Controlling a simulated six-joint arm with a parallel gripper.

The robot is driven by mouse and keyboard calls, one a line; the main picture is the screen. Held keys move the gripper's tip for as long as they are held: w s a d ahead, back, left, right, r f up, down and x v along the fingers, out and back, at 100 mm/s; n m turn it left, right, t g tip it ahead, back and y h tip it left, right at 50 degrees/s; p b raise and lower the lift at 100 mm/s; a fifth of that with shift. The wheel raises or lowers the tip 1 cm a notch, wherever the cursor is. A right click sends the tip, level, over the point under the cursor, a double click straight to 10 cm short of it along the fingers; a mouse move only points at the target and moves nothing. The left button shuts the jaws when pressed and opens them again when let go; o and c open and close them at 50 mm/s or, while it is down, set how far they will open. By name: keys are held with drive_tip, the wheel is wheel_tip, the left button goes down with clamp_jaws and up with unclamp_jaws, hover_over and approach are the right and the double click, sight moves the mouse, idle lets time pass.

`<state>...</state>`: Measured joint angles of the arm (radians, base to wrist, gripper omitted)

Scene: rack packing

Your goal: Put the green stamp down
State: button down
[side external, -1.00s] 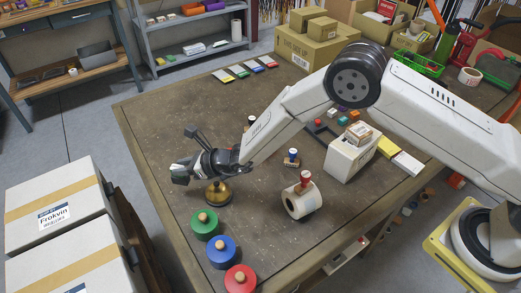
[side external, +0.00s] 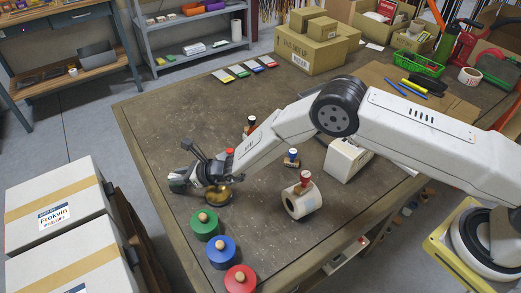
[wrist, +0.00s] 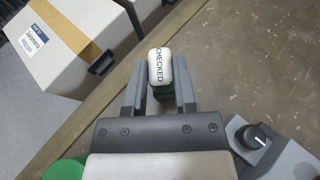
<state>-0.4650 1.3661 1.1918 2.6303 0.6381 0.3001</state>
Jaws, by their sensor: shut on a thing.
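My gripper (wrist: 160,78) is shut on the green stamp (wrist: 157,66), whose white end reads CHECKED, with green below it between the two fingers. In the side view my gripper (side external: 180,182) is low over the near left part of the table, close beside the brass round pot (side external: 219,195). The stamp cannot be made out there, and I cannot tell whether it touches the table. Other stamps stand on the table: one with a blue top (side external: 292,157), and one with a red top (side external: 306,178) at the white roll (side external: 302,201).
Green (side external: 204,226), blue (side external: 222,254) and red (side external: 240,280) round pots with wooden knobs line the near left edge. Several flat coloured pads (side external: 245,70) lie at the back. The table's left middle is clear.

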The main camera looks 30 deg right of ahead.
drive_tip(key=shift+f, duration=0.4)
drive_tip(key=shift+f, duration=0.1)
drive_tip(key=shift+c, duration=2)
unclamp_jaws()
drive_tip(key=shift+v, duration=6.05)
